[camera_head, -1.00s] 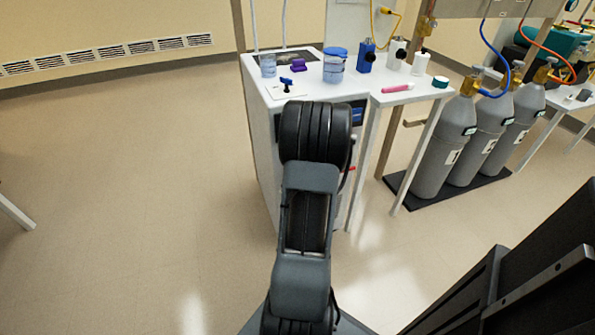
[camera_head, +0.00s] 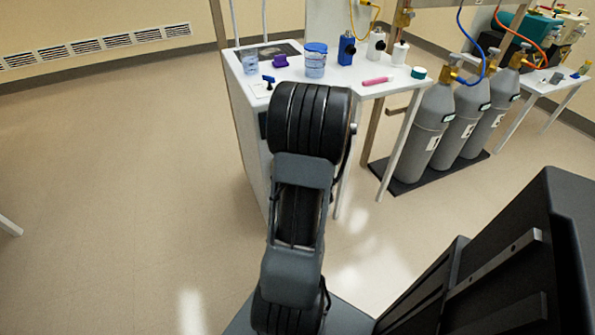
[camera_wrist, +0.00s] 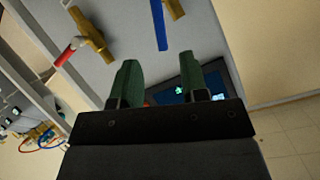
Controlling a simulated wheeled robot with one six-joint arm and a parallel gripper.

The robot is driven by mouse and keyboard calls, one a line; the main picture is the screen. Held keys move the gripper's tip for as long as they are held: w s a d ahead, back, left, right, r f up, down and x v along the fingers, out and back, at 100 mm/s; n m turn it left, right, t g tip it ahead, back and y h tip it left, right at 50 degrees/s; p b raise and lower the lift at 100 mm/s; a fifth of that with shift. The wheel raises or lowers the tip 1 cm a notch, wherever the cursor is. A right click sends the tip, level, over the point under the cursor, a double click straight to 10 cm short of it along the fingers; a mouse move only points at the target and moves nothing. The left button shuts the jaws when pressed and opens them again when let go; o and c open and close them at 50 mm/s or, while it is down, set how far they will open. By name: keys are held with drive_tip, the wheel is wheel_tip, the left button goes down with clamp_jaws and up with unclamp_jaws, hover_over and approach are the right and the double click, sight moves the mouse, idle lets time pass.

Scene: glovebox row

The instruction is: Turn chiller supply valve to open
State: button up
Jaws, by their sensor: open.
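In the wrist view, two brass valves sit on a pale grey panel. One valve (camera_wrist: 92,38) has a red lever (camera_wrist: 66,54), and the other (camera_wrist: 175,8) has a long blue lever (camera_wrist: 159,26). No label shows which is the chiller supply valve. My gripper (camera_wrist: 172,68) is open, with its two green fingers apart and nothing held between them. Both levers lie beyond the fingertips, clear of them. In the head view, my arm covers much of the white cabinet (camera_head: 247,122), and its valves and my gripper are hidden.
A dark panel with a lit display (camera_wrist: 190,88) shows behind the fingers. A blue-lidded jar (camera_head: 315,62) and other small items stand on the cabinet and bench. Grey gas cylinders (camera_head: 428,135) stand to the right. The floor (camera_head: 120,180) at left is clear.

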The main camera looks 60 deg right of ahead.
drive_tip(key=p+v, duration=0.4)
drive_tip(key=p, duration=0.6)
drive_tip(key=shift+s+r+p, duration=0.1)
drive_tip(key=shift+r+p, duration=0.1)
drive_tip(key=shift+p, duration=0.1)
drive_tip(key=shift+a, duration=0.1)
